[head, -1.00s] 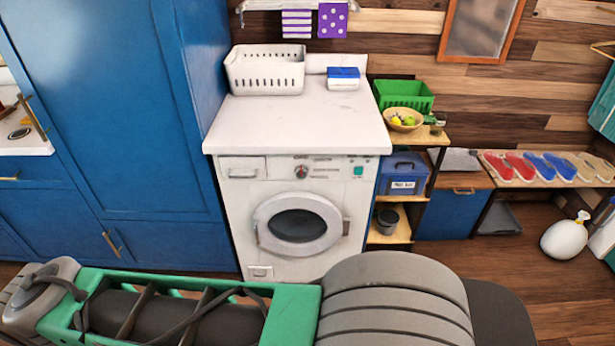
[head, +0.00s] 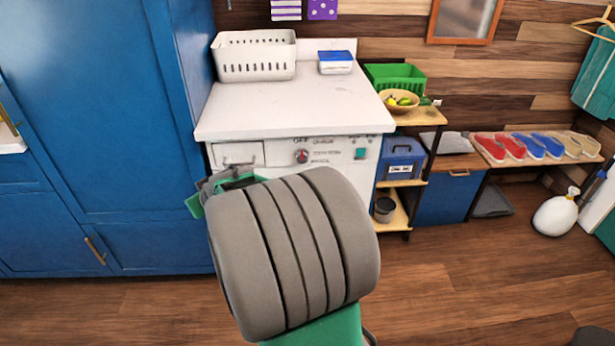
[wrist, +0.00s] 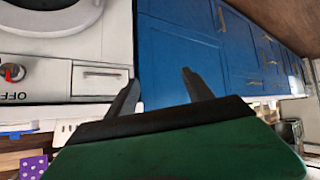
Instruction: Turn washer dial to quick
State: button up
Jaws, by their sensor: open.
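The white washer (head: 235,154) stands under a white countertop, and my arm hides most of its front, including the door, in the head view. Its dial (head: 302,156) is a small knob with red on it, on the control panel with printed labels around it. In the wrist view, which is upside down, the dial (wrist: 14,73) shows at the left edge with the word OFF near it. My gripper (wrist: 160,82) is open and empty, its two dark fingers apart, to the side of the dial and apart from it.
A white basket (head: 254,68) and a blue-and-white box (head: 336,62) sit on the countertop (head: 290,108). A tall blue cabinet (head: 110,120) stands left of the washer. A shelf cart (head: 420,118) with a fruit bowl stands right. Wooden floor (head: 450,275) is open at the front right.

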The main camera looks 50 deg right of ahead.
jog(key=d+f+m+t+h+b, duration=0.1)
jog(key=d+f+h, duration=0.15)
jog(key=d, duration=0.35)
jog(key=d+f+m+h+b, duration=0.1)
jog(key=d+f+b, duration=0.15)
jog(key=d, duration=0.35)
jog(key=m+h+b, duration=0.3)
jog(key=h, duration=0.4)
send_near(302, 159)
jog(key=d, duration=0.1)
jog(key=shift+t, duration=0.3)
jog(key=x, duration=0.7)
jog(key=shift+w+f+p, duration=0.2)
jog(key=shift+w+p, duration=0.15)
jog(key=shift+p, duration=0.05)
jog(key=shift+w+d, duration=0.25)
jog(key=shift+d, duration=0.1)
grip_shut()
